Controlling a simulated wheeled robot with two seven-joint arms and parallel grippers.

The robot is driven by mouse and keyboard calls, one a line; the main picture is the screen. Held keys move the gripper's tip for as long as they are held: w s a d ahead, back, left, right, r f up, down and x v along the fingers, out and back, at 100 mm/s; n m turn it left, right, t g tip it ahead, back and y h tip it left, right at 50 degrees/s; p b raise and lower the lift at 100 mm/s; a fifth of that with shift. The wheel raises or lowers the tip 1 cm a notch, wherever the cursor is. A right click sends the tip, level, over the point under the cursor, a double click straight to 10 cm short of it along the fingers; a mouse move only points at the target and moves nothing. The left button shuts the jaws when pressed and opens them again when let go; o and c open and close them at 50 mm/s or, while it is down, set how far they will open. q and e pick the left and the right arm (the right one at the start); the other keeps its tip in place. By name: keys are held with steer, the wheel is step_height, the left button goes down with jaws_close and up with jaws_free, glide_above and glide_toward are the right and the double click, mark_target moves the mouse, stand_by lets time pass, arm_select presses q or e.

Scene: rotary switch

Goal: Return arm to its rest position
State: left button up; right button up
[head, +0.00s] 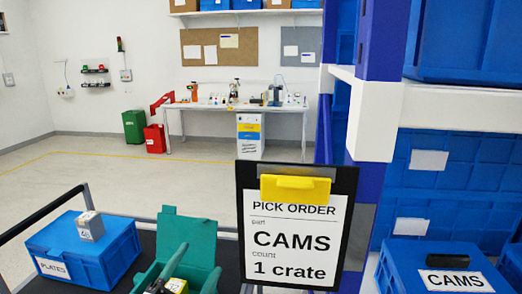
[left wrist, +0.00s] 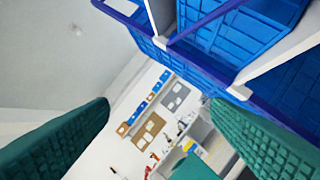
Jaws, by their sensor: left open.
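My left gripper (head: 182,262) is at the bottom of the head view, left of the pick order board, with its teal fingers partly cut off by the frame edge. In the left wrist view its two ribbed teal fingers (left wrist: 152,140) stand wide apart with nothing between them. The gripper is open and empty, pointing toward the far wall and tilted. My right gripper is not in view.
A blue PLATES crate (head: 88,255) with a small grey box (head: 90,226) on it stands left. The pick order board (head: 295,230) stands close on the right. The blue CAMS crate (head: 440,262) and rack post (head: 380,70) are farther right. Open floor (head: 90,170) lies behind.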

arm_select(q)
steer(key=s+a+f+n+g+y, duration=0.35)
steer(key=a+f+n+y, duration=0.2)
steer(key=f, duration=0.25)
steer(key=s+a+f+n+g+y, duration=0.3)
steer(key=a+f+n+g+y, duration=0.15)
steer(key=f+n, duration=0.35)
steer(key=s+d+f+g+h, duration=0.1)
steer(key=s+f+g, duration=0.4)
steer(key=s, duration=0.4)
steer(key=s+d+f+g, duration=0.1)
steer(key=s+f+g, duration=0.4)
steer(key=s, duration=0.4)
steer(key=s+f+x, duration=0.1)
steer(key=s+x, duration=0.2)
steer(key=x, duration=0.9)
steer(key=s+x, duration=0.3)
steer(key=x, duration=1)
steer(key=s+a+f+g, duration=0.1)
steer(key=s+a+f, duration=0.2)
steer(key=s+f, duration=1.4)
steer(key=shift+f+g, duration=0.3)
steer(key=shift+g, duration=0.1)
